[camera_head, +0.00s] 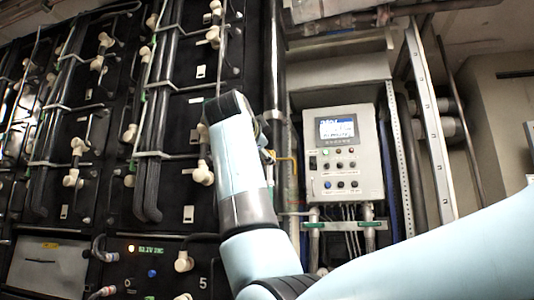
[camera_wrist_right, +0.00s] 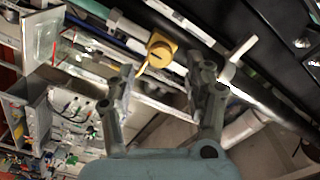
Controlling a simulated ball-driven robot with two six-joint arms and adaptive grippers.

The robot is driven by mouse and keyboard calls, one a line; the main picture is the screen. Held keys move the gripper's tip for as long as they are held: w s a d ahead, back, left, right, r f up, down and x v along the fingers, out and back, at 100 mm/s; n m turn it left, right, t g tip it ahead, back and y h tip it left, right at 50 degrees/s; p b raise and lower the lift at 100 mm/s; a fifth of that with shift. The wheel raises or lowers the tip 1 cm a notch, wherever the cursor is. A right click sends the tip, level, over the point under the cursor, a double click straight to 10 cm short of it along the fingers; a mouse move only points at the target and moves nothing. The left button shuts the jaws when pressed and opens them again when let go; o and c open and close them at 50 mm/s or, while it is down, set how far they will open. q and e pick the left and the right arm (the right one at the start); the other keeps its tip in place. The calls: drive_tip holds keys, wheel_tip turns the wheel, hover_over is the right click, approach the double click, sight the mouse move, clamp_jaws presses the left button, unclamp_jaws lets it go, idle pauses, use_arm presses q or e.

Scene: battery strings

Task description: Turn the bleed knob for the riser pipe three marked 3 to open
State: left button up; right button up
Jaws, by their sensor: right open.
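In the right wrist view a round yellow knob (camera_wrist_right: 160,48) with a dark slot-like mark sits by a pipe. I cannot read a 3 on it, so I cannot tell which riser it belongs to. My right gripper (camera_wrist_right: 162,82) is open and empty. The yellow knob lies just beyond its fingertips, between their lines, apparently untouched. In the head view my right arm covers the gripper and part of the risers. A bent yellow piece (camera_head: 286,158) shows just right of the arm. My left gripper is in neither view.
A grey control box (camera_head: 343,153) with a lit screen and several buttons stands right of my arm. Black racks (camera_head: 120,120) with white fittings and pipes fill the left. In the wrist view a white lever (camera_wrist_right: 243,48) stands close to the right finger.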

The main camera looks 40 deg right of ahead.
drive_tip(key=shift+p+x, duration=0.3)
drive_tip(key=shift+x, duration=2.1)
drive_tip(key=shift+a, duration=0.1)
drive_tip(key=shift+c, duration=0.4)
clamp_jaws()
